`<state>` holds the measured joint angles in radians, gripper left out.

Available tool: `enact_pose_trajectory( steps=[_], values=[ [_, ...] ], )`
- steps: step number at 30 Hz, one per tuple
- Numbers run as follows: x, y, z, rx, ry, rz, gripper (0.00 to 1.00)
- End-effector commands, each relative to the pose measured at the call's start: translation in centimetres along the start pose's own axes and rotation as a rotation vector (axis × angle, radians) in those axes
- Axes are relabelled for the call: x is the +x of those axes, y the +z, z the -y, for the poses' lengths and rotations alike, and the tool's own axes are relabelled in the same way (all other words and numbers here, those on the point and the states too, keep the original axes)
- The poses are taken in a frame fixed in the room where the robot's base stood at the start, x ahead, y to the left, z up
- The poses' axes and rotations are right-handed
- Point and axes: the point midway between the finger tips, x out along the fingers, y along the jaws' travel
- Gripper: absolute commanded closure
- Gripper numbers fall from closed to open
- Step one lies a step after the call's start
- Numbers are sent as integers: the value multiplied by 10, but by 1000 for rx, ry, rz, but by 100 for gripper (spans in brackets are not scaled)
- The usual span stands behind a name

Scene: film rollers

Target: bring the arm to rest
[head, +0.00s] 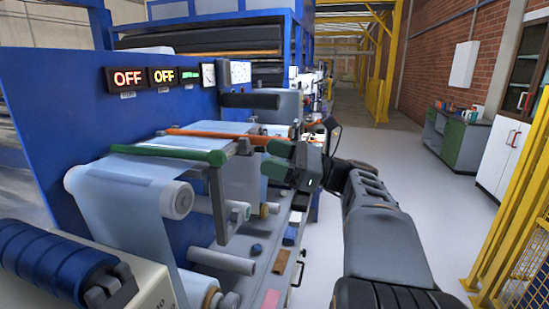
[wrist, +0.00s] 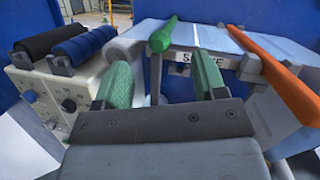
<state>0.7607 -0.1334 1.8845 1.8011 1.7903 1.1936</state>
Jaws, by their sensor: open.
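My gripper (head: 278,160) is at the end of my arm, right of the film machine in the head view. In the wrist view, its two green-padded fingers (wrist: 164,88) stand apart with nothing between them. The arm reaches in from the lower right of the head view, bent at the wrist. A green roller (head: 178,153) and an orange roller (head: 220,134) lie across the film to the left of the gripper. In the wrist view, the green roller (wrist: 163,38) is beyond the fingers and the orange roller (wrist: 285,85) is to the right.
The blue machine panel (head: 60,110) carries two lit OFF signs (head: 127,78). A beige unit (wrist: 60,95) with knobs holds a black roller and a blue roller. A ledge with small loose parts (head: 278,262) runs below the gripper. Open floor (head: 410,170) lies right; a yellow fence (head: 520,220) bounds it.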

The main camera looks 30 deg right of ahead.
Motion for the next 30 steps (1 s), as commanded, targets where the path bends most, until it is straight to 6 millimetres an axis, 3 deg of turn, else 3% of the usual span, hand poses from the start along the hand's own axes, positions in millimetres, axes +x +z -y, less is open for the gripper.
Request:
enact_pose_trajectory(
  steps=[13, 17, 19, 23, 27, 30],
  values=[
    [0, 0, 0, -3, 0, 0, 36],
    [0, -3, 4, -81, -20, -18, 36],
    [-2, -25, 8, -164, -42, -121, 36],
    [-19, -98, -3, -328, 9, -457, 36],
    [-34, -166, -47, -569, 310, -816, 36],
    [-48, -196, -83, -776, 629, -989, 36]
  ],
)
